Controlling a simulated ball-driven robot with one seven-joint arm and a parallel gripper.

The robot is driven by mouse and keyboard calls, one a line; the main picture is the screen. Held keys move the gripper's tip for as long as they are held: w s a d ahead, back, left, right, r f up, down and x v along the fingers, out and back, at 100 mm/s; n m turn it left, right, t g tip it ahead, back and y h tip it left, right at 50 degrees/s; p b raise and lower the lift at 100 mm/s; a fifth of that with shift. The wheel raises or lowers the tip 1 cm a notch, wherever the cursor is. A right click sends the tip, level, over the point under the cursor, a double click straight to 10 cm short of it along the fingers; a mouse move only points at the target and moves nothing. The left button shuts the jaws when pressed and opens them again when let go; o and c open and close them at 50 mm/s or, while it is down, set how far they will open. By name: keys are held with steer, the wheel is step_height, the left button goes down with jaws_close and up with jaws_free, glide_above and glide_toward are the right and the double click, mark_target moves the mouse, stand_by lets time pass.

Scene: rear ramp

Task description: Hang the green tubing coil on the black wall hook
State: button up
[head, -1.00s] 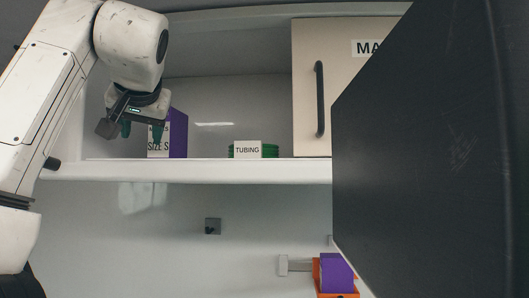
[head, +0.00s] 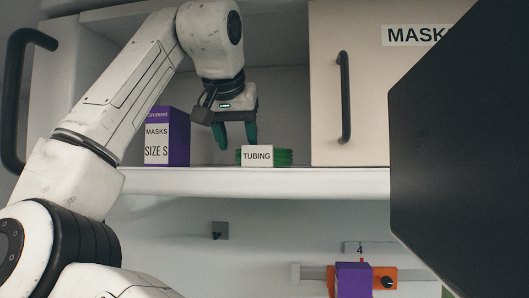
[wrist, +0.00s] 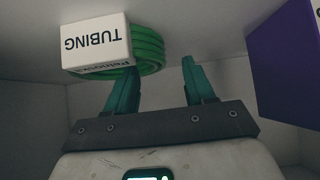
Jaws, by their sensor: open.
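The green tubing coil (head: 284,157) lies on the white shelf, partly behind its white TUBING label (head: 257,156). My gripper (head: 236,143) is open and empty, pointing down just above and left of the coil in the head view. In the wrist view my gripper's teal fingers (wrist: 155,78) are apart, with the coil (wrist: 148,45) just beyond them and the label (wrist: 96,42) beside it. I cannot tell whether a finger touches the coil. The black wall hook (head: 217,235) sits on a small grey plate below the shelf and is empty.
A purple MASKS box (head: 178,140) stands left on the shelf (head: 250,182). A beige door (head: 365,110) with a black handle closes the right side. A large dark panel (head: 460,160) blocks the far right. Below, an orange device (head: 384,279) and purple block (head: 353,280) sit on a rail.

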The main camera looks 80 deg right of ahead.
steer(key=shift+x, duration=0.95)
jaws_close()
